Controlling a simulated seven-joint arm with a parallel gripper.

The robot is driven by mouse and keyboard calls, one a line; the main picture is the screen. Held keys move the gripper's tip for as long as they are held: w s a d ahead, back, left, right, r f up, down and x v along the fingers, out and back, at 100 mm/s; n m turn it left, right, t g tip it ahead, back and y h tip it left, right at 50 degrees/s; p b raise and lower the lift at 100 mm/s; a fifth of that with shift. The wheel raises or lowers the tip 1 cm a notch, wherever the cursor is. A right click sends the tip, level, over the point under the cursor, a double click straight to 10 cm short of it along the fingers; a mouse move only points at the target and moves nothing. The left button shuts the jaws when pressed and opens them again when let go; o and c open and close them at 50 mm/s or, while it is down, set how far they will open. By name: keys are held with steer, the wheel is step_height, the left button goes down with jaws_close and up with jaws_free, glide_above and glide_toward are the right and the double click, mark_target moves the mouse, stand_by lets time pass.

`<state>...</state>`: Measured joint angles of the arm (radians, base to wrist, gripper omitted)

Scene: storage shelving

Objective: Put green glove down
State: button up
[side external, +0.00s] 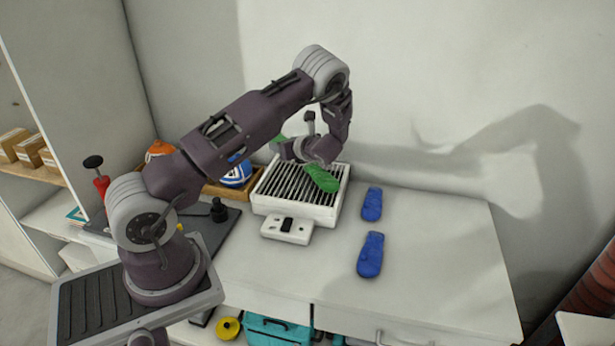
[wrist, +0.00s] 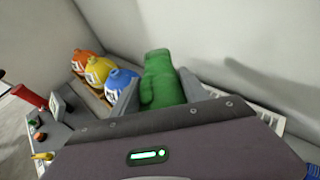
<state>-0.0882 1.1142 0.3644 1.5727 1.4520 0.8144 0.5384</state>
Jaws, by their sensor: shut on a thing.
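My gripper (side external: 285,149) is shut on a green glove (wrist: 162,80), which stands out between the two fingers in the wrist view. Two blue gloves, a far one (side external: 372,204) and a near one (side external: 370,255), lie on the white worktop right of the rack.
Orange (wrist: 87,62), yellow (wrist: 98,72) and blue (wrist: 121,80) bottles stand in a wooden tray left of the rack. A grey wall is close behind. The worktop (side external: 440,250) is clear right of the blue gloves. Red-handled tool (side external: 101,184) stands at left.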

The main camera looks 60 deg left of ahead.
steer(key=d+f, duration=0.1)
steer(key=d, duration=0.2)
steer(key=d+f, duration=0.1)
steer(key=d, duration=0.1)
steer(key=s+d+f, duration=0.1)
steer(key=d, duration=0.2)
steer(key=shift+d+f, duration=0.35)
steer(key=s+d+f, duration=0.3)
steer(key=s+d, duration=0.1)
steer(key=d, duration=0.4)
glide_above(285, 268)
step_height(285, 268, down, 10)
steer(key=shift+a+f, duration=0.1)
steer(key=shift+f, duration=0.15)
steer(key=shift+f, duration=0.15)
steer(key=o, duration=1.4)
steer(key=shift+c, duration=0.2)
